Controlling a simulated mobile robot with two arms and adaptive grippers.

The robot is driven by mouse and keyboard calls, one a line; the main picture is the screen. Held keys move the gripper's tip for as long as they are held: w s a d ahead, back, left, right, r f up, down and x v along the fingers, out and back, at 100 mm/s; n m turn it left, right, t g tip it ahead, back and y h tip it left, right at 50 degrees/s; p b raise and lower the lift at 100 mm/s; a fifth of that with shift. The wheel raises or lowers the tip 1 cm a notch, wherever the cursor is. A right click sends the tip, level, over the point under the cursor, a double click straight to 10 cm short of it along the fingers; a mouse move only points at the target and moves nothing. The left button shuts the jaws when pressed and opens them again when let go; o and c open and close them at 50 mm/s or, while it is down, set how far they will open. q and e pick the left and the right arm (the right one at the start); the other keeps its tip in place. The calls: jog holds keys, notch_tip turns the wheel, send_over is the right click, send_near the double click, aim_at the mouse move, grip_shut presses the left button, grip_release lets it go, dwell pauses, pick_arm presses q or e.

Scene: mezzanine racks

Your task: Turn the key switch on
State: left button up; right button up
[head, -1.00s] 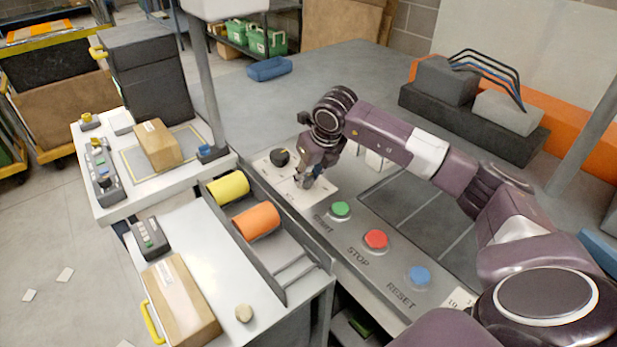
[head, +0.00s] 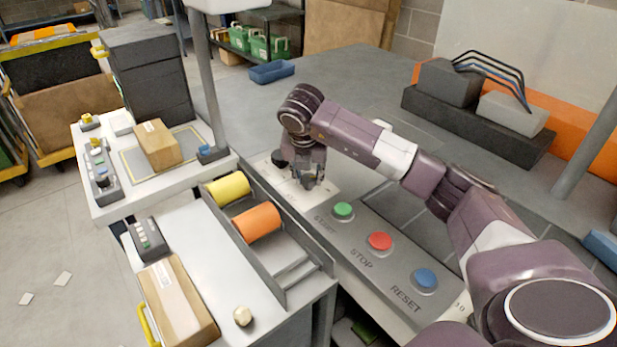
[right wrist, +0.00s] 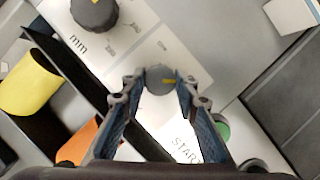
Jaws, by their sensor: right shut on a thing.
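The key switch (right wrist: 159,79) shows in the right wrist view as a small round grey knob with a yellow mark pointing right. It sits on a pale panel plate (right wrist: 185,95). My right gripper (right wrist: 158,77) is shut on it, with one finger on each side. In the head view the right gripper (head: 306,183) points down at the pale plate, and the switch is mostly hidden by the fingers. My left gripper is in neither view.
A black dial (right wrist: 94,12) marked "mm" stands beside the switch. Green START (head: 343,210), red STOP (head: 380,241) and blue RESET (head: 425,279) buttons line the panel. Yellow (head: 229,187) and orange (head: 257,222) rolls lie in a trough to the left.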

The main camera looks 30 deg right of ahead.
jog(key=shift+w+r, duration=0.1)
dwell(0.4)
jog(key=o, duration=1.1)
jog(key=shift+o, duration=0.2)
jog(key=v, duration=1.2)
